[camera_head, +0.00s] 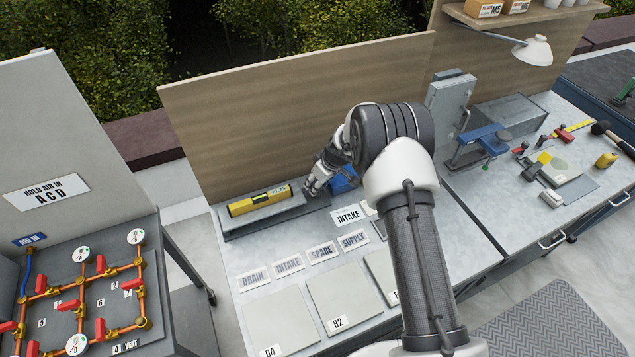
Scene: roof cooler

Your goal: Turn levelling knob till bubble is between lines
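A yellow spirit level (240,208) lies on a long grey bar (235,227) at the back left of the grey bench. It has a dark window and a small, hard-to-read marking near its right end. The bubble and its lines are too small to make out. My gripper (312,188) is just right of the level, low over the right end of the bar. My arm comes in from the lower right. A blue part (343,179) shows behind my gripper, partly covered. I cannot make out the levelling knob; my gripper and arm may hide it. Whether the fingers are open or touching anything is unclear.
Label cards, including INTAKE (348,216) and SUPPLY (354,240), and pale plates (342,297) lie in front. A wooden back panel (290,100) rises behind. A blue vise (480,140) and tools are to the right. A red-valved pipe panel (95,300) stands at left.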

